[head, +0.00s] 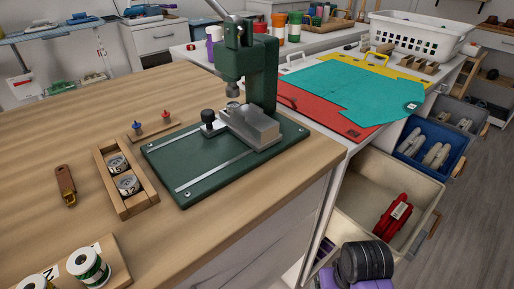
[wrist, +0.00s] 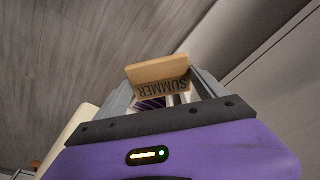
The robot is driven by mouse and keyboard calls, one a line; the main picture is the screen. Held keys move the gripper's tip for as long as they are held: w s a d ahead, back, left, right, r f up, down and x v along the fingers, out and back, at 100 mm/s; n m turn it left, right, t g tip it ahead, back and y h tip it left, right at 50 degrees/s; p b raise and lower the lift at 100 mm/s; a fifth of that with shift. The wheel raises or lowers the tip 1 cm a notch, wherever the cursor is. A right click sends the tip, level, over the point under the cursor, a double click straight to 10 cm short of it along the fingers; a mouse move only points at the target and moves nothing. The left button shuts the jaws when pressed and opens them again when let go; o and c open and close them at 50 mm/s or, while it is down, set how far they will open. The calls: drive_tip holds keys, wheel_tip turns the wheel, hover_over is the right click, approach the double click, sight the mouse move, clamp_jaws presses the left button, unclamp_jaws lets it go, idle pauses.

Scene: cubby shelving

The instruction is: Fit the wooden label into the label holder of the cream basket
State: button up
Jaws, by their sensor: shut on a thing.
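My gripper (wrist: 162,84) is shut on the wooden label (wrist: 158,70), a light wooden piece marked "SUMMER", which reads upside down in the wrist view. The label sits across the two grey fingertips, tilted slightly. The cream basket (head: 424,216) is pulled out of the shelving at lower right in the head view, with a red item (head: 393,216) inside. A brown piece (head: 435,223) is on its right end; I cannot tell whether it is the label holder. In the head view my purple and dark arm is in front of the basket, and the gripper and label are hidden.
A blue bin (head: 459,161) with pale items stands beyond the cream basket. The wooden worktop (head: 235,222) with a green press (head: 262,75) is at left. A teal mat (head: 350,95) lies on the white counter. The grey floor (head: 470,240) at right is clear.

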wheel_tip(320, 180, up, 21)
drive_tip(key=p, duration=1.9)
drive_tip(key=shift+f, duration=0.2)
drive_tip(key=shift+f, duration=0.1)
